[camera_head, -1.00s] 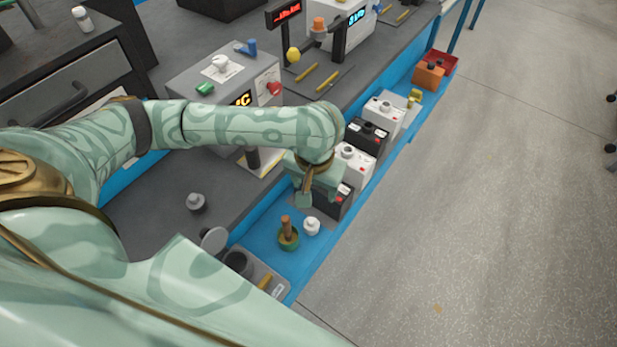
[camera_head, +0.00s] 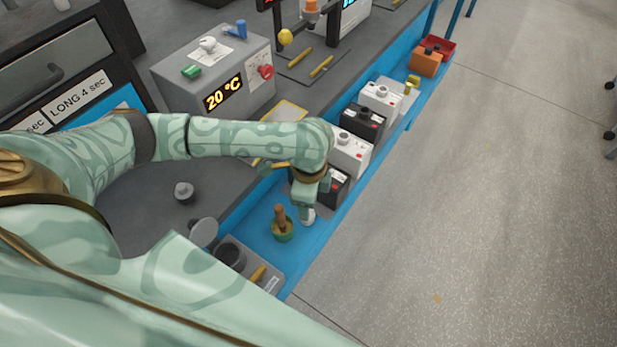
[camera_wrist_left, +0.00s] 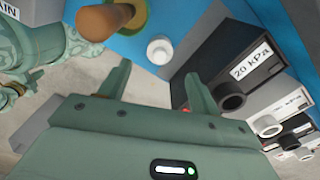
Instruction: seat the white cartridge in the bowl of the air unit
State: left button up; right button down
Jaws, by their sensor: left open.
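The small white cartridge (camera_head: 308,217) stands on the blue shelf, partly hidden behind my left gripper in the head view. It also shows as a round white cap (camera_wrist_left: 159,50) in the left wrist view. My left gripper (camera_head: 306,205) is open and empty, just above and beside the cartridge. In the left wrist view the cartridge is ahead, between the lines of its two fingers (camera_wrist_left: 158,78), apart from them. A dark round cup (camera_head: 231,255), perhaps the air unit's bowl, is set in a grey block at the near end of the shelf. My right gripper is not in view.
A green pot with a wooden handle (camera_head: 281,225) stands close left of the cartridge. A black box marked 20 kPa (camera_wrist_left: 236,75) stands on its other side, in a row of black and white boxes. A round grey lid (camera_head: 204,232) is beside the cup.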

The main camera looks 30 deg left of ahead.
pick_arm(q)
jog(key=f+b, duration=0.1)
jog(key=f, duration=0.1)
jog(key=f+b, duration=0.1)
jog(key=f, duration=0.1)
jog(key=f+b, duration=0.2)
jog(key=f, duration=0.1)
jog(key=shift+s+a, duration=0.1)
jog(key=shift+a, duration=0.15)
jog(key=shift+r, duration=0.25)
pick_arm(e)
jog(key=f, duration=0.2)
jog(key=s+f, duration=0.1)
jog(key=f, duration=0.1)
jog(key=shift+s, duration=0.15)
pick_arm(q)
jog(key=c, duration=1.1)
jog(key=shift+r, duration=0.1)
jog(key=shift+c, duration=0.2)
